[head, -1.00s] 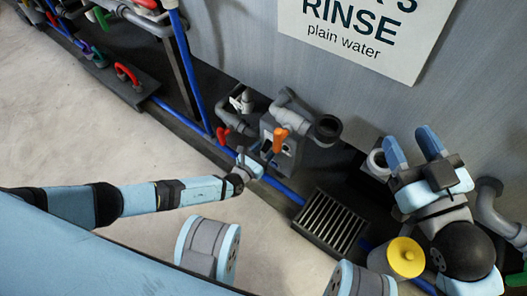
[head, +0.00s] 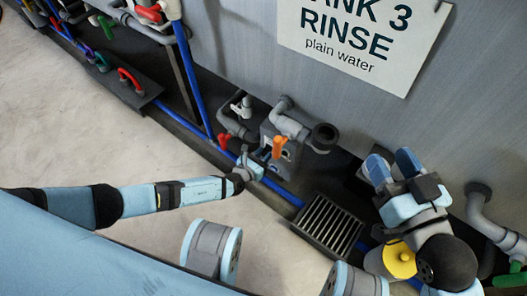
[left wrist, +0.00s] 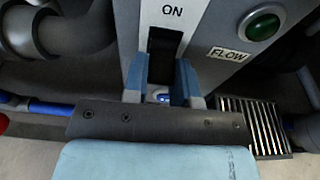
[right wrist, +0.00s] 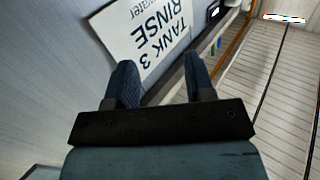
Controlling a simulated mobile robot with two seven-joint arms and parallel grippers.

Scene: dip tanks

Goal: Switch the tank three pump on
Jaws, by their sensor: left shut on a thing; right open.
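The tank three pump box (head: 292,152) is a grey unit below the "TANK 3 RINSE" sign (head: 345,38). In the left wrist view its grey face (left wrist: 205,60) shows the word ON above a dark switch slot (left wrist: 165,42). My left gripper (head: 262,165) is at the front of the box. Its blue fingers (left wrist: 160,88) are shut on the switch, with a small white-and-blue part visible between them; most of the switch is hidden. A dark green lamp (left wrist: 263,26) above a FLOW label looks unlit. My right gripper (head: 393,165) is open and empty, apart from the box.
A floor grate (head: 327,224) lies to the right. A blue pipe (head: 187,85) runs along the wall. The pale floor (head: 90,130) at left is clear.

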